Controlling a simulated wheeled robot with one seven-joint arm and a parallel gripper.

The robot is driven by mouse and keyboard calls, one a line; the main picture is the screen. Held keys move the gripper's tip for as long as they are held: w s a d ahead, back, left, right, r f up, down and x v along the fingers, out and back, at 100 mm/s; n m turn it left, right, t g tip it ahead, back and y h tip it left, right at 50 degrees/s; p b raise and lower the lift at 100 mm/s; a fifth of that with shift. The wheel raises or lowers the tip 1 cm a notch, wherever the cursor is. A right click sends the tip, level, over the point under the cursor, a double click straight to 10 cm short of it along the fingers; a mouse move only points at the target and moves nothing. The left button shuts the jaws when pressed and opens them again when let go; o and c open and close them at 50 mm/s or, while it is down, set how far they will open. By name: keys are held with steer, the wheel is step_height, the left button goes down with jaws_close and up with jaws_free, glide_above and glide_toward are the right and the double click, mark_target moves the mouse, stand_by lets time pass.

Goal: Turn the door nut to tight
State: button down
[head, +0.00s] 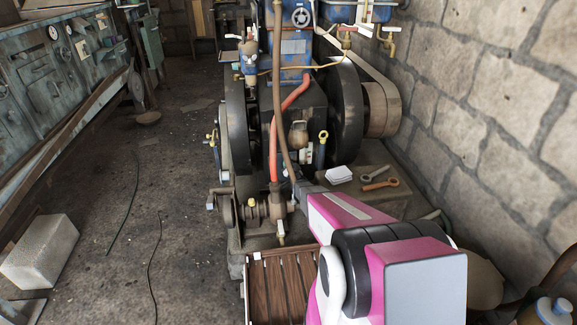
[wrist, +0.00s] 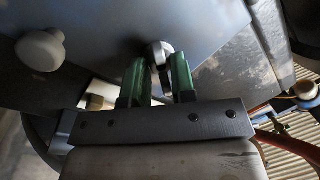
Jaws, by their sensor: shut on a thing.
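In the wrist view my gripper (wrist: 158,75) has two green fingers on either side of a small rounded metal piece, which I take to be the door nut (wrist: 160,50). The fingers are shut on it, against a flat dark grey panel (wrist: 105,35). Part of the nut is hidden between the fingers, so its turn angle cannot be read. In the head view my pink and white arm reaches to the engine's lower front, and the fingertips and nut cannot be made out there.
The engine has two dark flywheels (head: 346,110), a red hose (head: 273,150) and a brown pipe. Wrenches (head: 381,184) lie beside a white block (head: 338,174). Floor at left is mostly open.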

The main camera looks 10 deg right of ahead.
steer(key=c, duration=1)
jaws_free()
steer(key=shift+o, duration=0.2)
